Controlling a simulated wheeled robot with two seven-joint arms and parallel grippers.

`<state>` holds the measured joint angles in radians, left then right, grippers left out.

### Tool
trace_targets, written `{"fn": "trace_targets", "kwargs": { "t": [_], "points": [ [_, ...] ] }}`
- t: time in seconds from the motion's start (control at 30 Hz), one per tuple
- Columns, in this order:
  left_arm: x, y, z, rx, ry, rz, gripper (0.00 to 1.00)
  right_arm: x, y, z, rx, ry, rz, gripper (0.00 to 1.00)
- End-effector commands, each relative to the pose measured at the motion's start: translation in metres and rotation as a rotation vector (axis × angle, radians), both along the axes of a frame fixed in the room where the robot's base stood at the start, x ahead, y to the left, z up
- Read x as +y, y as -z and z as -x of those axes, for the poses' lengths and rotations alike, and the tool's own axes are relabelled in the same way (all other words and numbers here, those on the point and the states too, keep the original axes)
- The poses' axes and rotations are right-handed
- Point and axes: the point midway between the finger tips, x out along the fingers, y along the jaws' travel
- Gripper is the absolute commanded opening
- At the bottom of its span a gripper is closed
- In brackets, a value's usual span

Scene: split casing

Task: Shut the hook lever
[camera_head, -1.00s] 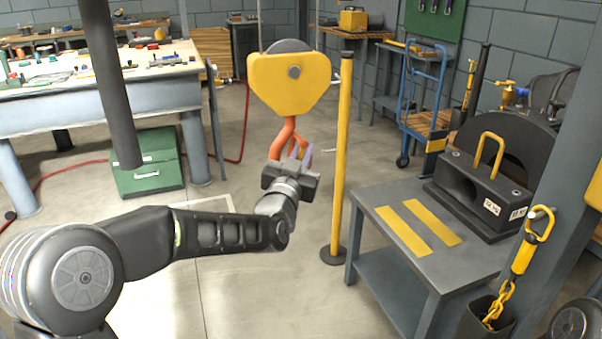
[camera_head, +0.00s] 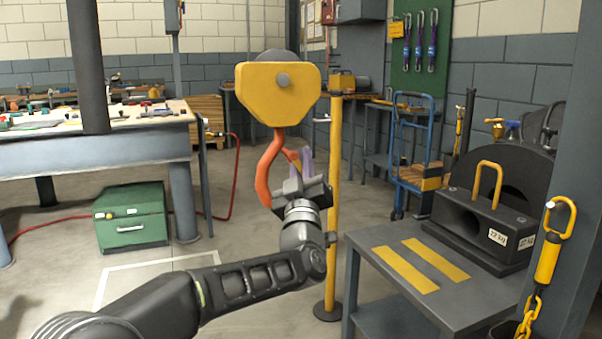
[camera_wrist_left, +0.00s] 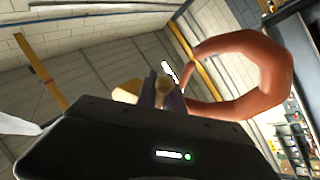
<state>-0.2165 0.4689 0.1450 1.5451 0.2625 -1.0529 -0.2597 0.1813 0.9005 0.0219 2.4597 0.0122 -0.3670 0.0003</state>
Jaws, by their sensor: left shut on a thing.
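An orange hook (camera_head: 266,168) hangs under a yellow block (camera_head: 255,92) in the middle of the head view. Its thick curved body also shows in the left wrist view (camera_wrist_left: 268,70). The orange hook lever (camera_head: 293,157) is at the right side of the hook's mouth, partly covered by my fingers. My left gripper (camera_head: 306,166) is at the right of the hook, pointing up, its purple-grey fingers shut on the lever. In the left wrist view the fingers (camera_wrist_left: 163,92) meet beside the hook's opening. The exact contact is small and partly hidden. My right gripper is not in view.
A yellow post (camera_head: 335,215) stands close to the right of my left gripper. A grey table (camera_head: 385,290) with a black weight block (camera_head: 475,225) is at the right. A green box (camera_head: 131,217) and a workbench (camera_head: 140,150) are at the left.

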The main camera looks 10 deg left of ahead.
Motion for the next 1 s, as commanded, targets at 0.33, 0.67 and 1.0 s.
{"fn": "trace_targets", "kwargs": {
  "t": [0.33, 0.67, 1.0],
  "points": [
    [-0.0005, -0.0004, -0.0002, -0.009, 0.001, 0.017, 0.00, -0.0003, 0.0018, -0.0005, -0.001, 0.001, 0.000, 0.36],
    [-0.0003, -0.0006, -0.0001, -0.009, 0.001, 0.016, 0.21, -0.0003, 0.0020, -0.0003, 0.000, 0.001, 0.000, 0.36],
    [-0.0022, 0.0032, 0.0075, -0.008, 0.002, 0.014, 0.21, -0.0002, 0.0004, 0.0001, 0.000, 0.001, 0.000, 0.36]
  ]
}}
